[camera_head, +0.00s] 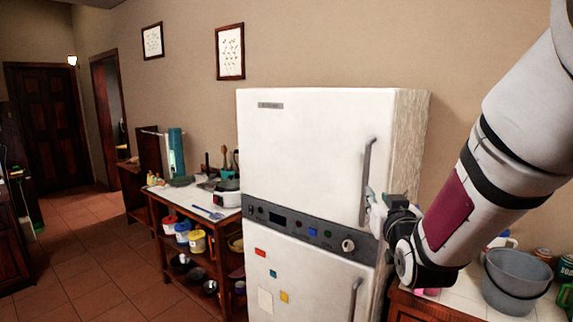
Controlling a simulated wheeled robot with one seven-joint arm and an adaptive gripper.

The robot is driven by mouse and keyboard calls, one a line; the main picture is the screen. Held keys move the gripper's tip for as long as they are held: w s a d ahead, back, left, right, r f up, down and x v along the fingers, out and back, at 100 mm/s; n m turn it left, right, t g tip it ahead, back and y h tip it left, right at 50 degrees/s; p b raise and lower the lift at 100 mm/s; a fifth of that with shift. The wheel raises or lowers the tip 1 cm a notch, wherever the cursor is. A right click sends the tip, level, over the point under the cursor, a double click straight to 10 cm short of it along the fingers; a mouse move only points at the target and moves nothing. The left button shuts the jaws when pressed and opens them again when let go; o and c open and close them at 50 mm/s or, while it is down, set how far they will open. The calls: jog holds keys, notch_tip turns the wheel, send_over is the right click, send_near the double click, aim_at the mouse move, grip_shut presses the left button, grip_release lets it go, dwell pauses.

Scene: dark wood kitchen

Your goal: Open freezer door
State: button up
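A white fridge-freezer (300,150) stands in the middle of the view, with an upper door and a lower door (315,292). A dark control band (290,226) runs between them. Both doors look shut. The upper door has a grey vertical handle (366,165) at its right side; the lower door has a similar handle (355,295). I cannot tell which door is the freezer's. My gripper (373,198) is at the lower end of the upper handle, close to it or touching it. The fingers are small and partly hidden, so their opening and any grip are unclear.
A shelf unit (195,245) with kitchenware stands left of the fridge. A counter (440,303) with a grey bucket (515,282) lies at the right, below my arm. The tiled floor (95,265) at the left is mostly clear.

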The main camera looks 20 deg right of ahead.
aim_at(366, 179)
jog(key=x, duration=0.9)
jog(key=r+p+x, duration=0.1)
jog(key=x, duration=0.4)
jog(key=shift+d, duration=0.2)
jog(key=shift+c, duration=0.5)
grip_shut()
